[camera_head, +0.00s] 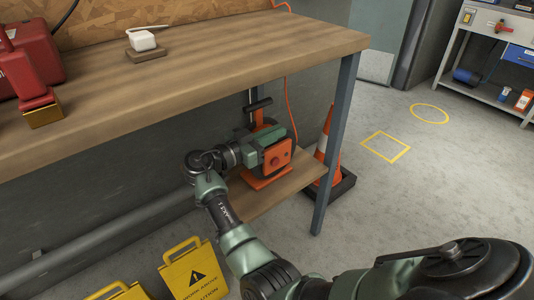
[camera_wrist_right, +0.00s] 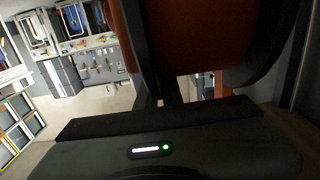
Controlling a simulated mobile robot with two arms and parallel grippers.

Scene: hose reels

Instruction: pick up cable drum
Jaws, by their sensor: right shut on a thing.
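The cable drum (camera_head: 277,157), orange and black, stands on the lower shelf (camera_head: 232,207) under the workbench. In the right wrist view the drum (camera_wrist_right: 190,35) fills the upper middle as a dark orange barrel between black rims, very close to the gripper. My right gripper (camera_head: 257,153) reaches in under the bench top from the left of the drum and is shut on it. Its fingers are mostly hidden by the drum and the wrist. I cannot tell whether the drum touches the shelf. My left gripper is in neither view.
The wooden bench top (camera_head: 190,80) is close above the right arm, and a blue-grey leg (camera_head: 336,145) stands right of the drum. An orange-white cone (camera_head: 326,150) is behind the leg. Yellow caution signs (camera_head: 193,272) stand at the lower left. Floor to the right is open.

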